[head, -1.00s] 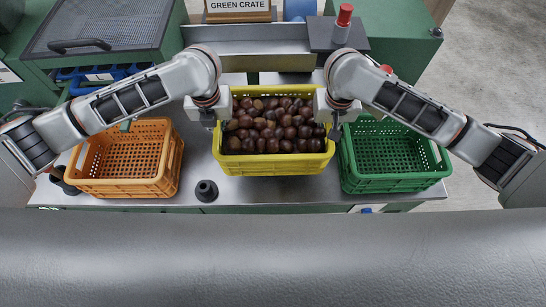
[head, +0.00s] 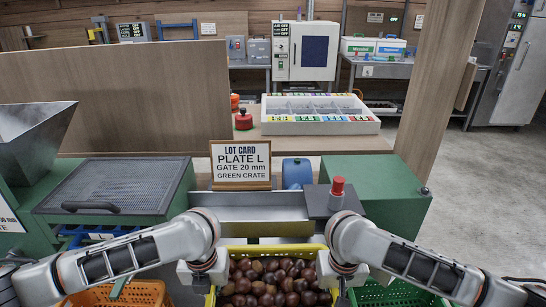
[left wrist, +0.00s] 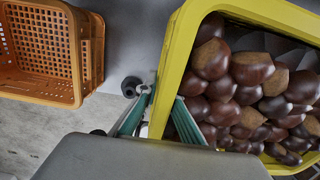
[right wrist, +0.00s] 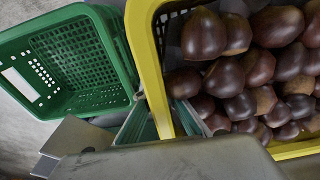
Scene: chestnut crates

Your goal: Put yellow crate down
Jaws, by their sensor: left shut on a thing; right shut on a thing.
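The yellow crate (head: 245,250) is at the bottom middle of the head view, full of brown chestnuts (head: 268,280). Its lower part is cut off, so I cannot tell whether it rests on the bench. My left gripper (head: 208,284) is shut on its left wall; in the left wrist view the fingers straddle the yellow rim (left wrist: 176,65). My right gripper (head: 341,286) is shut on its right wall; the right wrist view shows the fingers at the rim (right wrist: 149,65).
An orange crate (head: 120,295) stands to the left and a green crate (head: 400,294) to the right; both look empty in the wrist views. A small black round piece (left wrist: 130,86) is between the orange and yellow crates. A lot card (head: 240,161) reads GREEN CRATE.

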